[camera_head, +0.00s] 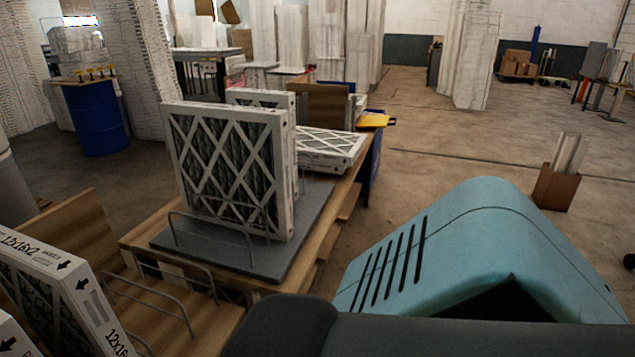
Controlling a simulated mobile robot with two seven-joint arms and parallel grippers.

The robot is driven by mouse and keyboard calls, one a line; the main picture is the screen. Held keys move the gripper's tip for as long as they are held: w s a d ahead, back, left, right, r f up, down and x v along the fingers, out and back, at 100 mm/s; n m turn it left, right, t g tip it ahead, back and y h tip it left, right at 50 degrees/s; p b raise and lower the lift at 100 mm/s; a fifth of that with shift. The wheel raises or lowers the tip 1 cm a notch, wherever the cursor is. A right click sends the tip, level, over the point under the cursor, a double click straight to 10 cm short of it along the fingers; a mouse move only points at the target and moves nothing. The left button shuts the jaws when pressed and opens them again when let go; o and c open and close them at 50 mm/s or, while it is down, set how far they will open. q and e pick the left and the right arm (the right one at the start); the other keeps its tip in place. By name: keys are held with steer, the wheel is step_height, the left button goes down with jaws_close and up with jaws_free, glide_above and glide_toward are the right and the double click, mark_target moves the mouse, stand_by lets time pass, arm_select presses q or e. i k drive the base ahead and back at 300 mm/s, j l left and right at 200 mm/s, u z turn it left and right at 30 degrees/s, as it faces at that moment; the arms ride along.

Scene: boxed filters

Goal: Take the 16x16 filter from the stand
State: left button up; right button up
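A white-framed filter with a lattice face (228,165) stands upright on a grey board (312,215) on the wooden bench, behind a low wire holder (215,240). At least one more filter seems to stand close behind it. No size marking is readable on these, so I cannot tell whether they are 16x16. At the lower left, another filter (62,285) leans in a wire rack and reads 12x16x2. Part of a further filter (14,335) shows at the corner. Neither gripper is in view.
Farther along the wooden bench (130,240) lie flat filters (328,145), with another upright filter (260,97) behind. A blue barrel (95,118) stands at the left. A brown box with upright pieces (556,188) stands on the floor at right. The floor aisle (440,150) is mostly clear.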

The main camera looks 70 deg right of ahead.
mark_target(235, 153)
steer(key=z, duration=0.9)
steer(key=i+l, duration=0.1)
steer(key=l, duration=0.8)
steer(key=i+l, duration=0.15)
steer(key=l, duration=0.3)
steer(key=i+l, duration=0.1)
steer(key=l, duration=0.35)
